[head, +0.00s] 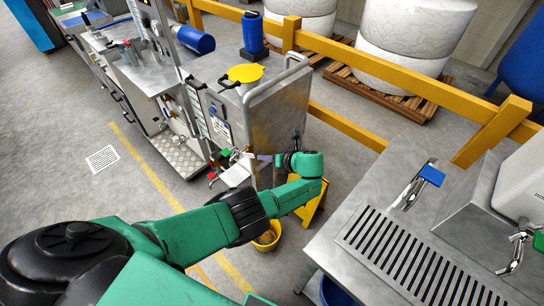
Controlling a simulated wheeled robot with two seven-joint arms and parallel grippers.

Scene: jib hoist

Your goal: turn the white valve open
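My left arm reaches across the floor to the side of a metal cart (272,108). Its gripper (250,160) is at the cart's lower front, among small fittings, and is too small to show whether its fingers are open or shut. A pale white piece (236,175) shows beside the gripper. I cannot tell whether it is the white valve's handle or another part. Small green (225,152) and red (211,177) parts sit just left of it. Whether the gripper touches any of them is unclear. My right gripper is not in view.
A steel sink counter (330,250) with a blue-handled tap (431,174) stands at the right. A yellow bucket (267,238) is on the floor below my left forearm, near a yellow floor sign (313,207). Yellow rails (375,65) run behind. The floor at left is mostly clear.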

